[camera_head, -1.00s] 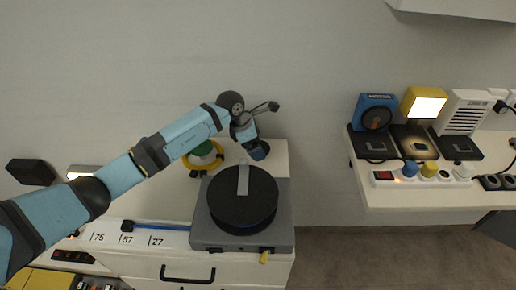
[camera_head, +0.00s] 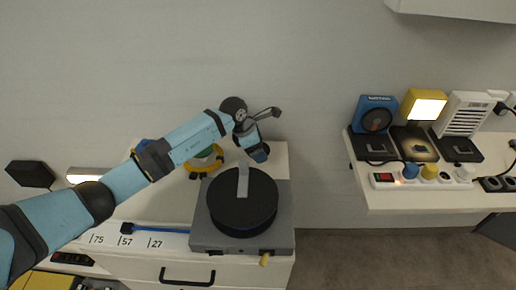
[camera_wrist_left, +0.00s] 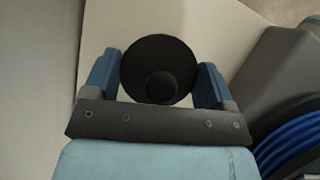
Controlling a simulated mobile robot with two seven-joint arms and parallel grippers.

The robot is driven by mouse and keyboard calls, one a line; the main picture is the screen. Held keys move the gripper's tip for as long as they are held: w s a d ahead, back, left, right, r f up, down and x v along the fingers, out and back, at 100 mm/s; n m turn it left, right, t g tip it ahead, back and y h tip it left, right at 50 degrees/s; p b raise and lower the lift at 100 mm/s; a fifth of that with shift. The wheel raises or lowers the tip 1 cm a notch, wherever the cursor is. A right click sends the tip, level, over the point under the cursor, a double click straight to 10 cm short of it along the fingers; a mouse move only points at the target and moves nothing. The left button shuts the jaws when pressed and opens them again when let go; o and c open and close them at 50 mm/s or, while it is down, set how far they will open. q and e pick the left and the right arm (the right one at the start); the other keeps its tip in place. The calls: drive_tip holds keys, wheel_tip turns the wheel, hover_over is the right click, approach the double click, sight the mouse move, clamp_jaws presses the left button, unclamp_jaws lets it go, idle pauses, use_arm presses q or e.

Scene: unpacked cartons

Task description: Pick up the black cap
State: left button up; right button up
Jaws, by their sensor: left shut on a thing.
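The black cap (camera_wrist_left: 157,62) is a round dark disc with a small round knob. In the left wrist view it sits between the two blue fingers of my left gripper (camera_wrist_left: 158,80), which is shut on it. In the head view my left gripper (camera_head: 258,152) hangs over the back right part of the white cabinet top, behind the grey unit with the black round reel. The cap cannot be made out in the head view. My right gripper is not in view.
The grey unit (camera_head: 284,220) with a black reel (camera_head: 240,215) stands just in front of my gripper. A yellow ring with a green middle (camera_head: 208,158) lies left of it. A shelf (camera_head: 430,198) with devices and a power strip is at the right, across a gap.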

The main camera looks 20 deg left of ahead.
use_arm(q)
wheel_tip(320, 180, up, 20)
drive_tip(key=p, duration=0.1)
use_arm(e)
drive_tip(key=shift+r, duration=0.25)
use_arm(q)
drive_tip(key=shift+f, duration=0.2)
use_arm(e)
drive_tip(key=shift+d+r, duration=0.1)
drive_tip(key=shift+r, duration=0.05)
